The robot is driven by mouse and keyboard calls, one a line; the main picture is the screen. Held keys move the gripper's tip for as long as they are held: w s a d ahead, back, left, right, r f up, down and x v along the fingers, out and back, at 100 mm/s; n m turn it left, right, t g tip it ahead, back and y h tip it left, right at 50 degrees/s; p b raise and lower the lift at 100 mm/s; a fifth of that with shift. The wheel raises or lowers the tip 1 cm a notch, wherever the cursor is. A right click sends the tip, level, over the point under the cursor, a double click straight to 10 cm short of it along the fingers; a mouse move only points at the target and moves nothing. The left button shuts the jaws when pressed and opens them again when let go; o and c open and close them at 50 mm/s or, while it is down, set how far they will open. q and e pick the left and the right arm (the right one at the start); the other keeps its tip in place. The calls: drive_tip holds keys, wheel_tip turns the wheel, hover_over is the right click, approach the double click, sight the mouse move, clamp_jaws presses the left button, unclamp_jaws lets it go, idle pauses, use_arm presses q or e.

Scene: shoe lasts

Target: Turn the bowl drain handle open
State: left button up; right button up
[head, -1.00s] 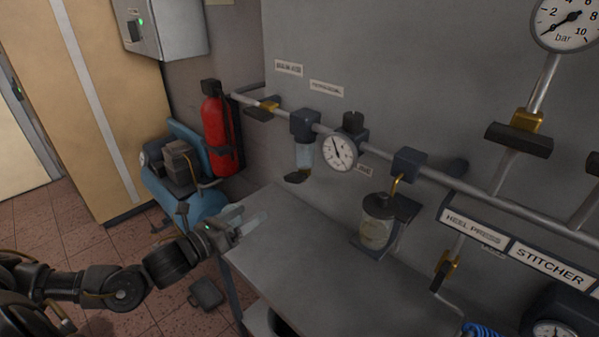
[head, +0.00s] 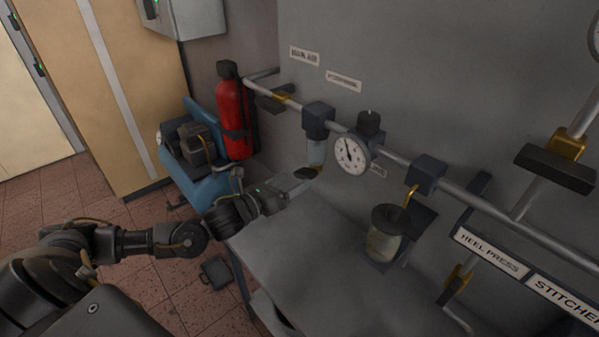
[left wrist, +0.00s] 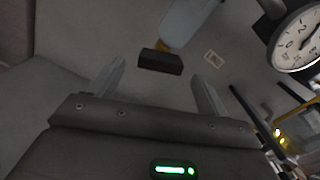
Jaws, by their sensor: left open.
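The bowl drain handle is a small dark bar (head: 306,173) under the clear filter bowl (head: 316,152), which hangs from the pipe in the head view. In the left wrist view the handle (left wrist: 160,61) lies crosswise ahead of the fingers, roughly centred in the gap, with the pale bowl (left wrist: 188,22) beyond it. My left gripper (head: 298,186) is open and close to the handle, just below and left of it in the head view. The fingertips show in the left wrist view (left wrist: 158,72); whether they touch the handle, I cannot tell. My right gripper is out of view.
A grey bench top (head: 310,255) lies below. A red extinguisher (head: 232,115) and blue compressor (head: 200,165) stand left and behind.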

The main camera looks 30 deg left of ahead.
sight(301, 177)
use_arm(q)
drive_tip(key=shift+r+p+x, duration=0.2)
drive_tip(key=shift+p+x, duration=0.15)
drive_tip(key=shift+x, duration=0.75)
drive_tip(key=shift+w+d+f, duration=0.15)
drive_tip(key=shift+w+d, duration=0.05)
drive_tip(key=shift+w, duration=0.3)
drive_tip(key=c, duration=1)
